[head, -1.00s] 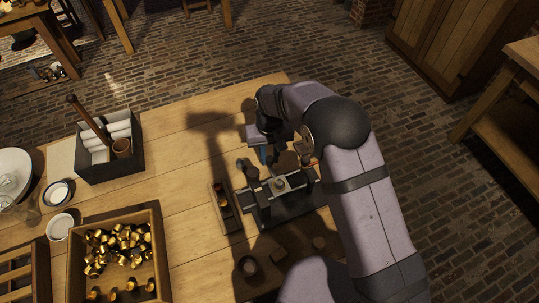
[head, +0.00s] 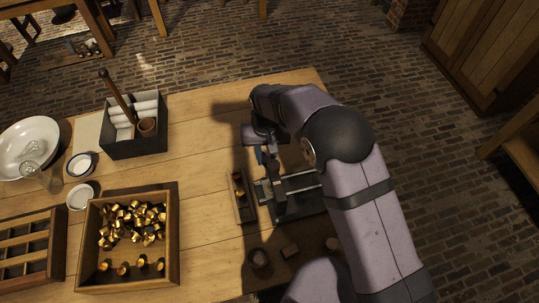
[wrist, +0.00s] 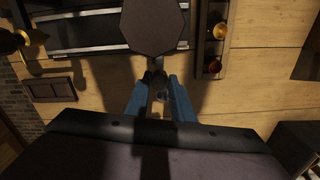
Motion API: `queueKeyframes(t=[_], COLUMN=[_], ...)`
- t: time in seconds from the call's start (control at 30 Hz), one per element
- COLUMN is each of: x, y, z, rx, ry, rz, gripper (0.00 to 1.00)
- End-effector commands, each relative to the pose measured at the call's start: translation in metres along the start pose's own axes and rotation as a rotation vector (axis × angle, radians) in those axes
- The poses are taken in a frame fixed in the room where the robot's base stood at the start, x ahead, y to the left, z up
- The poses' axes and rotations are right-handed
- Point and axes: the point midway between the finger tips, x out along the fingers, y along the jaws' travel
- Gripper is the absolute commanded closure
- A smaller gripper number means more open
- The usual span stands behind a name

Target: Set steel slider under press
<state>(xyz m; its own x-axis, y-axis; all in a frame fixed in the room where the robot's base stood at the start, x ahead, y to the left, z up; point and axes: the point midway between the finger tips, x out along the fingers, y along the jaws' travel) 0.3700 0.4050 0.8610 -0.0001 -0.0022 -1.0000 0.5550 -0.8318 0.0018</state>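My gripper (wrist: 161,80) shows two blue fingers in the wrist view. They stand apart with a narrow gap, and nothing is clearly held between them. In the head view my gripper (head: 259,155) is low over the table, just behind the press fixture. The press (head: 276,180) is a dark upright on the fixture. A dark eight-sided plate (wrist: 152,27) with a short stem lies just beyond the fingertips in the wrist view. Steel rails (head: 302,182) run to the right from the press. I cannot make out the steel slider; the plate or the press may hide it.
A narrow wooden holder (head: 241,196) with small brass and red pieces stands close left of the fixture. A box of brass caps (head: 128,192) is farther left. A dark caddy (head: 136,147) is at the back left. Small dark pieces (head: 258,258) lie in front.

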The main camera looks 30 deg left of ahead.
Motion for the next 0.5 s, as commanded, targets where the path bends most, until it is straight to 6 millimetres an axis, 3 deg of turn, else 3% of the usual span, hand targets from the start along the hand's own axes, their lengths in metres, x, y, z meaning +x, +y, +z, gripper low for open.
queueKeyframes(t=[0.03,0.1,0.5], x=[-0.0015,-0.0014,-0.006], y=[-0.0052,-0.0048,-0.003], z=[0.0,0.0,-0.0005], rx=[0.0,0.0,0.0], ry=[0.003,0.002,0.003], rz=[-0.008,-0.008,-0.005], gripper=[0.69,0.6,0.6])
